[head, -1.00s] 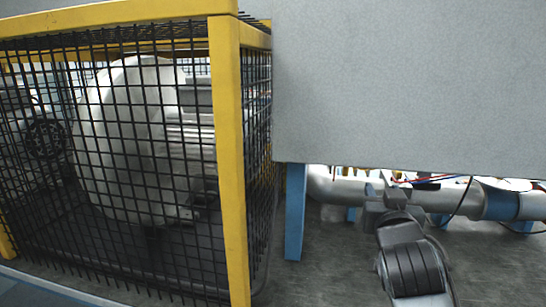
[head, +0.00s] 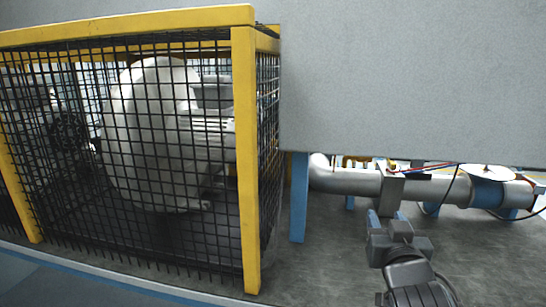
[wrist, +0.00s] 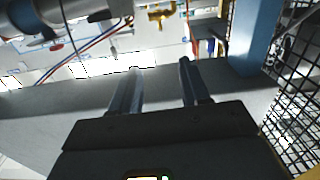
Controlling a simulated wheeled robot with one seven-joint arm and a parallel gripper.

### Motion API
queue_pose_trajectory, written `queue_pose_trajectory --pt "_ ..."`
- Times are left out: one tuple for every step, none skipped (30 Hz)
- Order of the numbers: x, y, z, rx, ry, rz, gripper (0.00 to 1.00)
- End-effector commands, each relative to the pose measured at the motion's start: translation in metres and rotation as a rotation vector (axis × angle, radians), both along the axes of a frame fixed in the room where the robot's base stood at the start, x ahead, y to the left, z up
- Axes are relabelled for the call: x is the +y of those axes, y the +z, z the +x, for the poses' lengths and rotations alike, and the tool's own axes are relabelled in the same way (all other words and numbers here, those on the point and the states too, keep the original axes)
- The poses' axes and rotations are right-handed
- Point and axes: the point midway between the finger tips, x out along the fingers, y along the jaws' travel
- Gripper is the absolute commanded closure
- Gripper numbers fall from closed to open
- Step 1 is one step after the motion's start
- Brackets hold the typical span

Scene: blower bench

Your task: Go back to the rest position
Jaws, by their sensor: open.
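My gripper (head: 386,217) is at the lower right of the head view, above the grey bench top and in front of the grey pipe (head: 345,182). Its two fingers stand apart with nothing between them. In the wrist view my gripper (wrist: 160,75) also shows open and empty, with bare bench surface beyond the fingers. The pipe shows at the upper left of the wrist view, apart from the fingers.
A yellow-framed black mesh cage (head: 244,160) around a pale blower (head: 150,130) stands at left. A large grey panel (head: 410,80) hangs above the pipe. A blue post (head: 299,198) stands between cage and pipe. The bench top (head: 330,255) in front is clear.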

Motion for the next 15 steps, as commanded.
queue_pose_trajectory --pt "-0.001 -0.009 -0.008 0.009 0.006 -0.004 0.54" --pt "-0.001 -0.013 -0.012 0.013 0.010 -0.007 0.54" --pt "-0.001 -0.019 -0.018 0.017 0.016 -0.010 0.54" --pt "-0.001 -0.024 -0.024 0.021 0.020 -0.013 0.54" --pt "-0.001 -0.029 -0.029 0.025 0.025 -0.016 0.54" --pt "-0.002 -0.036 -0.037 0.030 0.032 -0.021 0.54" --pt "-0.002 -0.042 -0.044 0.036 0.038 -0.023 0.54" --pt "-0.002 -0.048 -0.051 0.042 0.044 -0.025 0.54" --pt "-0.002 -0.056 -0.063 0.048 0.052 -0.030 0.54" --pt "-0.002 -0.063 -0.073 0.056 0.060 -0.034 0.54" --pt "-0.002 -0.070 -0.083 0.062 0.068 -0.037 0.54" --pt "-0.002 -0.079 -0.098 0.072 0.079 -0.040 0.54" --pt "-0.002 -0.086 -0.111 0.079 0.087 -0.043 0.54" --pt "-0.002 -0.092 -0.123 0.085 0.096 -0.044 0.54" --pt "-0.002 -0.100 -0.139 0.094 0.107 -0.047 0.54"
